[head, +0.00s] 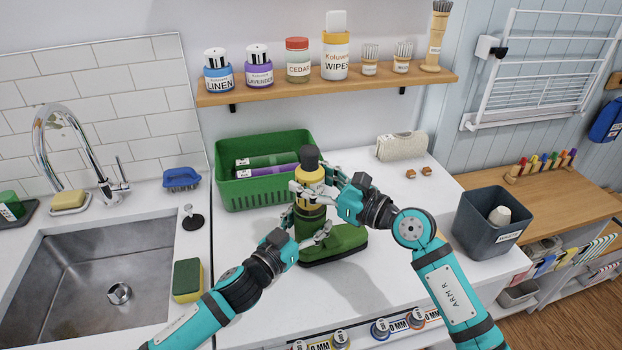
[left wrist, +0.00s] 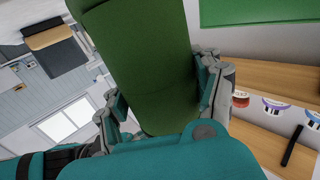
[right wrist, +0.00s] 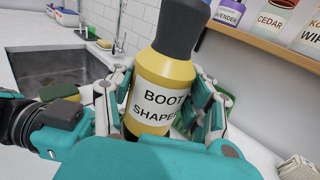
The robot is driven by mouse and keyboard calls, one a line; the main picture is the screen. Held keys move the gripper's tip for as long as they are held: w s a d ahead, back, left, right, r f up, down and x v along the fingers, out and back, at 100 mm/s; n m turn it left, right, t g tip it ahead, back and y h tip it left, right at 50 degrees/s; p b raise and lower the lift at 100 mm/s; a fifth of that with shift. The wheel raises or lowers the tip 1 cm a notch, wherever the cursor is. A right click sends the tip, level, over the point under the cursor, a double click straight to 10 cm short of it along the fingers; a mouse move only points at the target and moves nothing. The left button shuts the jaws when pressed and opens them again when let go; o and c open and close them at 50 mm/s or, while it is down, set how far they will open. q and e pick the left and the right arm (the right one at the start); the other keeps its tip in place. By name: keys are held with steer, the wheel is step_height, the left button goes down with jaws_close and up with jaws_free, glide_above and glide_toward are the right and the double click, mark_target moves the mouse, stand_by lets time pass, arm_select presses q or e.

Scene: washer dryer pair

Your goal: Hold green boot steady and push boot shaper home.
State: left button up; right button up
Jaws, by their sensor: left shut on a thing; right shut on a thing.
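The green boot (head: 338,243) stands upright on the white counter, its toe pointing right. My left gripper (head: 306,232) is shut on the boot's shaft; the shaft also fills the middle of the left wrist view (left wrist: 148,65). The yellow boot shaper (head: 311,174) with a dark grey knob stands upright at the top of the boot. My right gripper (head: 325,190) is shut on the shaper. In the right wrist view the shaper (right wrist: 162,85) shows its "BOOT SHAPER" label between the fingers. My fingers hide where the shaper meets the boot.
A green basket (head: 240,190) with rolled items stands behind the boot. The sink (head: 90,275) and a sponge (head: 187,280) are at left. A dark bin (head: 488,222) is at right. A shelf (head: 350,85) with jars runs above. Counter right of the boot is clear.

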steer(key=shift+f, duration=2.45)
